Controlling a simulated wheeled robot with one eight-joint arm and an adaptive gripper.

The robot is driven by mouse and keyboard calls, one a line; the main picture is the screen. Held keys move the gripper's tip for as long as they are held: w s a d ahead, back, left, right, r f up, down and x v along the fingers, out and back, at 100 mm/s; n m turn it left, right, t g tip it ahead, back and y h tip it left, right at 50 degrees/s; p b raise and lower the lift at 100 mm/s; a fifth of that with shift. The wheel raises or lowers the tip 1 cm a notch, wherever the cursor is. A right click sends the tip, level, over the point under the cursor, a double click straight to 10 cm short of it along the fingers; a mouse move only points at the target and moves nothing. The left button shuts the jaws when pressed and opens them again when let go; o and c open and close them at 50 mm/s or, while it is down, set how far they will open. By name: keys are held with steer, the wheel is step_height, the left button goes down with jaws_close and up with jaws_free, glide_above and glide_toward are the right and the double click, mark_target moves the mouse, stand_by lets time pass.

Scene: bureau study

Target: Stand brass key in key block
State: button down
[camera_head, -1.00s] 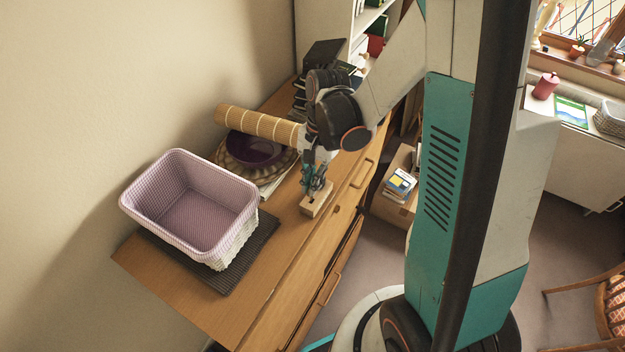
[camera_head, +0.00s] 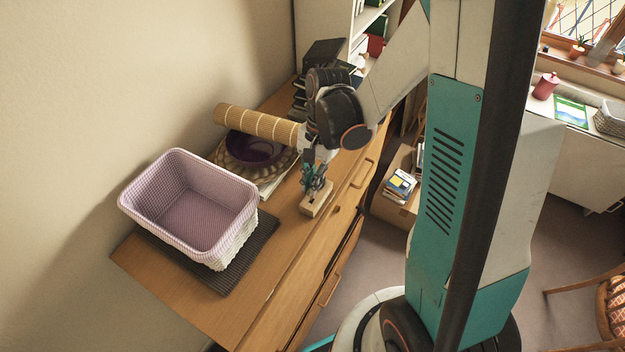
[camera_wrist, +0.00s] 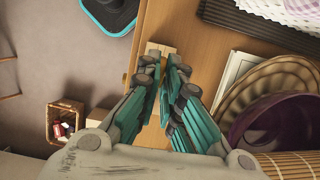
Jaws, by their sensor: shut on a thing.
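The wooden key block (camera_head: 317,205) sits on the desk near its front edge. It also shows in the wrist view (camera_wrist: 155,47), just beyond my fingertips. My gripper (camera_head: 314,188) points down over the block, with its teal fingers close together. In the wrist view my gripper (camera_wrist: 166,72) is shut on the brass key (camera_wrist: 163,65), a small golden piece between the fingertips. The fingers hide most of the key. I cannot tell whether its lower end is inside the block's slot.
A lilac basket (camera_head: 240,205) stands on a dark ribbed mat (camera_head: 262,238) to the left. A purple bowl (camera_head: 250,152) on a woven plate and a wicker-like roll (camera_head: 255,122) lie behind my gripper. Desk wood around the block's near side is clear.

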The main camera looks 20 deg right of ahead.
steer(key=shift+d+b+x, duration=0.15)
steer(key=shift+b+x, duration=0.55)
steer(key=shift+b, duration=0.15)
steer(key=shift+d+b+x, duration=0.1)
steer(key=shift+b+x, duration=0.6)
steer(key=shift+b, duration=0.15)
stand_by(1.4)
steer(key=shift+w+f, duration=0.1)
steer(key=shift+w, duration=0.1)
steer(key=c, duration=1.8)
jaws_free()
steer(key=o, duration=0.6)
steer(key=shift+c, duration=0.2)
steer(key=p+v, duration=0.4)
steer(key=v, duration=0.4)
steer(key=shift+p, duration=0.4)
